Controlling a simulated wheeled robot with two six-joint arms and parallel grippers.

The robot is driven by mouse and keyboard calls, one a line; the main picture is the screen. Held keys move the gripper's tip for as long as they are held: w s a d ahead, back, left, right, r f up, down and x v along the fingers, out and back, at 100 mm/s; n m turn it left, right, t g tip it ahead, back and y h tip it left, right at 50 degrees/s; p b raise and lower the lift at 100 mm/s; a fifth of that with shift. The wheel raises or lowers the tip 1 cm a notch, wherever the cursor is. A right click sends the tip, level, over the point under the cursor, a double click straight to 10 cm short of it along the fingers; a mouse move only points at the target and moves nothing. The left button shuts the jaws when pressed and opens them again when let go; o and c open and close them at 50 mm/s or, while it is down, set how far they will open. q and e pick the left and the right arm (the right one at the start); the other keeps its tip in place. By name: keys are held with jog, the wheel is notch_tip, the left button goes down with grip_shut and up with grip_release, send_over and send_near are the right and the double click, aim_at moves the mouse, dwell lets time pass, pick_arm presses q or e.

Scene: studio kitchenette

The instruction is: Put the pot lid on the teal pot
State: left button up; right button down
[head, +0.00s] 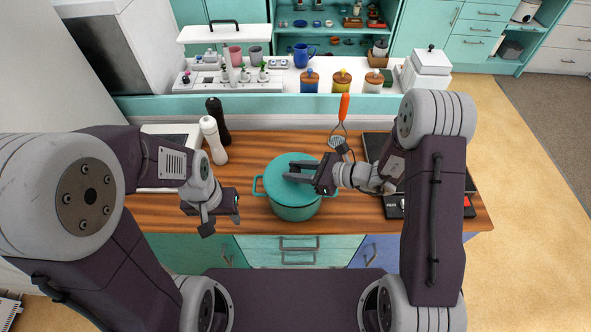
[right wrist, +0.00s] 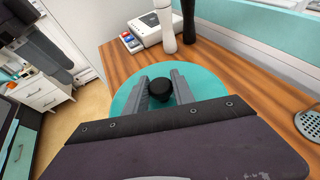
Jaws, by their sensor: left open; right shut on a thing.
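The teal pot (head: 295,212) stands on the wooden counter, with a side handle showing at its left. The teal pot lid (head: 283,164) covers the pot's top; I cannot tell whether it rests fully on the rim or sits just above it. My right gripper (head: 293,172) is shut on the lid's knob. In the right wrist view, the black knob (right wrist: 159,88) is between the two fingers and the teal lid (right wrist: 124,102) spreads below them. My left gripper (head: 222,214) is open and empty, left of the pot near the counter's front edge.
A white mill (head: 213,140) and a black mill (head: 218,119) stand behind left. A masher with an orange handle (head: 344,108) is behind the pot. A dark hob (head: 378,144) lies to the right. Lidded jars (head: 341,81) line the back ledge.

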jog(key=shift+s+f+b, duration=0.1)
jog(key=shift+b, duration=0.2)
jog(key=shift+f+b, duration=0.45)
jog(key=c, duration=1.1)
grip_release()
jog(key=shift+o, duration=0.2)
